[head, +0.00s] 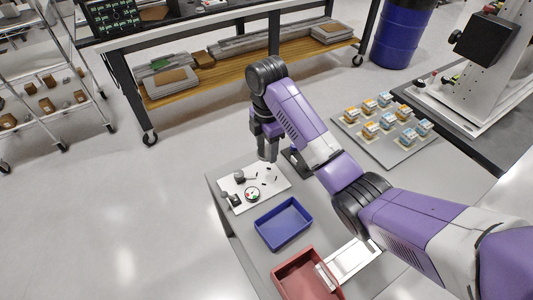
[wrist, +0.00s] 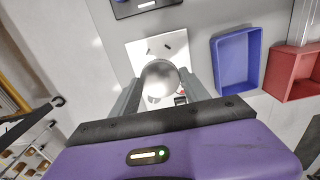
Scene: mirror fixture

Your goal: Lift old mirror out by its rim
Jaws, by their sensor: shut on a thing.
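My gripper (wrist: 160,88) is shut on the old mirror (wrist: 159,75), a round silvery disc between its two fingers in the wrist view. In the head view my gripper (head: 267,153) points down above the back part of the white fixture plate (head: 272,189). The mirror is hard to make out there. The plate also shows beyond the mirror in the wrist view (wrist: 139,52). It bears dark knobbed parts, small black pieces and a round dial-like part (head: 252,194). The mirror hides the middle of the plate in the wrist view.
A blue tray (head: 284,224) stands in front of the plate, and a red tray (head: 307,275) is nearer. Several small boxed parts stand on a grey mat (head: 387,130) at the right. A dark block (head: 295,158) stands close right of my gripper.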

